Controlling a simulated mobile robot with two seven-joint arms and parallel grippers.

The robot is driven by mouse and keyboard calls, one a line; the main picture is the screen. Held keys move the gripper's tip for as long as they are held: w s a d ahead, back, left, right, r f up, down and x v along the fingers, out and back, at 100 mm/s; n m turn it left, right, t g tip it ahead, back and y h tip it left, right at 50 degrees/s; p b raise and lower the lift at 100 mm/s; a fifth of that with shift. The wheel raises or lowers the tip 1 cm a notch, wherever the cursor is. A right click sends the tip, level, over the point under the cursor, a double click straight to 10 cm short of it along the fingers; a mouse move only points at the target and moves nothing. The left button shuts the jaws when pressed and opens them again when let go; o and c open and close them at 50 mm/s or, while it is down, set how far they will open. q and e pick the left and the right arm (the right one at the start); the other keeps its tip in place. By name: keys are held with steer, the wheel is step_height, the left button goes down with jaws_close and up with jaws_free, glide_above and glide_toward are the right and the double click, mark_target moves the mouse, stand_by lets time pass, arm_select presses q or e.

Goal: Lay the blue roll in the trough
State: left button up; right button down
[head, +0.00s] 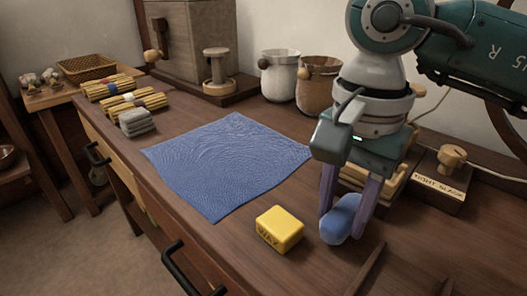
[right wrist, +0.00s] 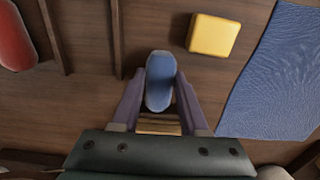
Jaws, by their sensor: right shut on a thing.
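The blue roll (head: 342,220) is a rounded, oblong piece held between the two purple fingers of my right gripper (head: 341,226). It also shows in the right wrist view (right wrist: 160,88), lengthwise between the fingers. I cannot tell whether it touches the bench top. Two parallel dark wooden strips stand on the bench in the wrist view, a near one (right wrist: 117,38) just left of the roll and a farther one (right wrist: 54,36); the gap between them is empty where seen. They look like the trough's sides, but I cannot be sure. My left gripper is out of view.
A yellow wax block (head: 280,229) sits beside the roll, with a blue cloth (head: 225,165) beyond it. A red rounded thing (right wrist: 15,40) lies past the farther strip. A knob box marked "TIGHT SLACK" (head: 437,189) stands right of my gripper. Two pots stand behind.

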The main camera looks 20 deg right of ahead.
steer(key=shift+f, duration=0.15)
steer(key=shift+f, duration=0.15)
steer(key=shift+c, duration=2.2)
jaws_free()
